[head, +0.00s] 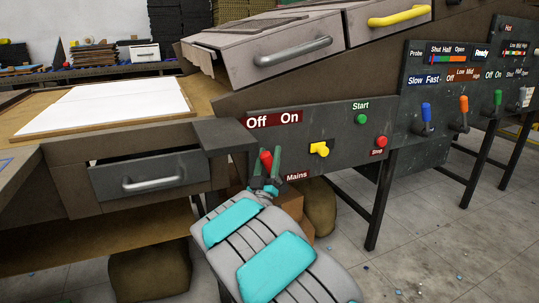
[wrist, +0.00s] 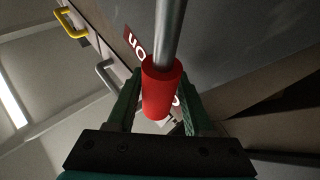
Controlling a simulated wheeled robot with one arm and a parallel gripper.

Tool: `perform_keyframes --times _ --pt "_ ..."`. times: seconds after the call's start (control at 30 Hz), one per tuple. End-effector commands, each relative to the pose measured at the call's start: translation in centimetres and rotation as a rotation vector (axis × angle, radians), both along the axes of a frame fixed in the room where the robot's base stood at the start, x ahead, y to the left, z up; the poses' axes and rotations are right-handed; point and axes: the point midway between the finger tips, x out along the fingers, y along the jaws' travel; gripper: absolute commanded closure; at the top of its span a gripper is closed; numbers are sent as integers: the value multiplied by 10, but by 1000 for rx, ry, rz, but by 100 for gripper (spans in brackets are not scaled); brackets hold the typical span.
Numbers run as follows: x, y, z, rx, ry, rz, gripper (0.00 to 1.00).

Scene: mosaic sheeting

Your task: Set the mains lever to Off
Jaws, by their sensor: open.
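The mains lever has a red grip (head: 266,160) and stands below the "Off On" label (head: 273,119) on the dark panel, above the "Mains" label (head: 297,176). In the wrist view its red grip (wrist: 160,90) and grey shaft (wrist: 170,32) are close in front. My gripper (head: 265,154) is open, with one green finger on each side of the red grip. It also shows in the wrist view (wrist: 158,100); I cannot tell whether either finger touches the grip. The lever's base is hidden in the head view, so its exact setting is unclear.
A yellow switch (head: 320,149), a green Start button (head: 361,105) and a red Stop button (head: 381,142) sit to the right on the panel. A drawer (head: 150,176) under the bench is at left. Coloured levers (head: 463,104) stand farther right.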

Motion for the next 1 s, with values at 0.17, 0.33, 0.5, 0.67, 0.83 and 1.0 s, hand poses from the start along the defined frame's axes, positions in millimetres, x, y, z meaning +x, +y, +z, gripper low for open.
perform_keyframes --times 0.17,0.33,0.5,0.67,0.83,1.0 --pt "-21 8 -18 -2 6 1 49" --pt "-40 14 -31 -1 3 3 49" --pt "-51 17 -39 -3 3 2 49" --pt "-54 17 -40 -2 2 0 49" --pt "-54 17 -40 -2 2 0 49" --pt "-54 17 -40 -2 2 0 49"
